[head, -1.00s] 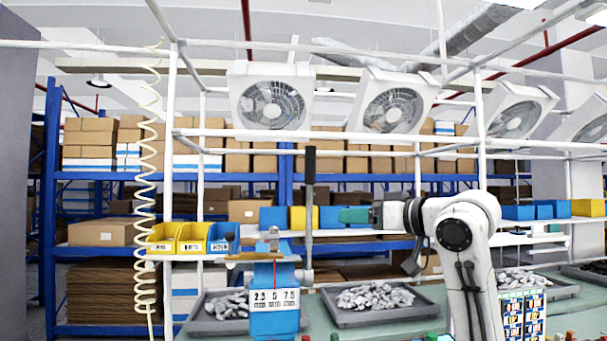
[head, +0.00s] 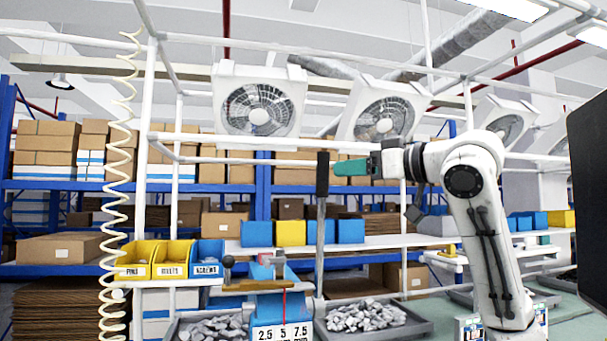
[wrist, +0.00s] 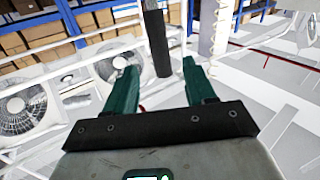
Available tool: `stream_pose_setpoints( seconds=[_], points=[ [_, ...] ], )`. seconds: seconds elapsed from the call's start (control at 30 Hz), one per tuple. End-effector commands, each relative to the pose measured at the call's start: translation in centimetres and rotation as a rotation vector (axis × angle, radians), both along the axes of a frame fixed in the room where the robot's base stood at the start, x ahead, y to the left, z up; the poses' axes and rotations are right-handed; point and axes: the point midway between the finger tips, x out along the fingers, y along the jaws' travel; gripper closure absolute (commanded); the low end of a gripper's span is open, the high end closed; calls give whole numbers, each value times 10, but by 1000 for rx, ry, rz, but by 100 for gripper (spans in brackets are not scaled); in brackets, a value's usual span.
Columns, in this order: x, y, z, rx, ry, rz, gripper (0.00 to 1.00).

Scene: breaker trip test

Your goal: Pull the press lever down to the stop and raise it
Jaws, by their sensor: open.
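The press (head: 268,307) has a blue body with a white scale and a red line by the 5. Its lever (head: 321,190) is a grey bar with a black handle, standing upright to the right of the body. My gripper (head: 338,168) has green fingers and is just right of the handle in the head view, at the height of its upper part. In the wrist view my open gripper (wrist: 160,65) shows the black handle (wrist: 156,38) between its two fingertips. Contact cannot be made out. The press's lower part is cut off.
Yellow and blue bins (head: 170,259) stand left of the press. A tray of grey parts (head: 370,316) lies right of it. A coiled hose (head: 115,180) hangs at the left. A dark slab (head: 588,190) fills the right edge.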

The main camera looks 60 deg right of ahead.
Motion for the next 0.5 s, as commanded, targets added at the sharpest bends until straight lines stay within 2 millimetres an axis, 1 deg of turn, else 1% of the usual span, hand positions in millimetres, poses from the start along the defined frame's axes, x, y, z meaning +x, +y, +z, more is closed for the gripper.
stream_pose_setpoints(
  seconds=[0.17, 0.4, 0.5],
  points=[
    [24, -6, 2, 3, 4, 3, 45],
    [66, -19, 2, 2, 3, 1, 45],
    [80, -23, 2, 2, 3, 0, 45]
  ],
)
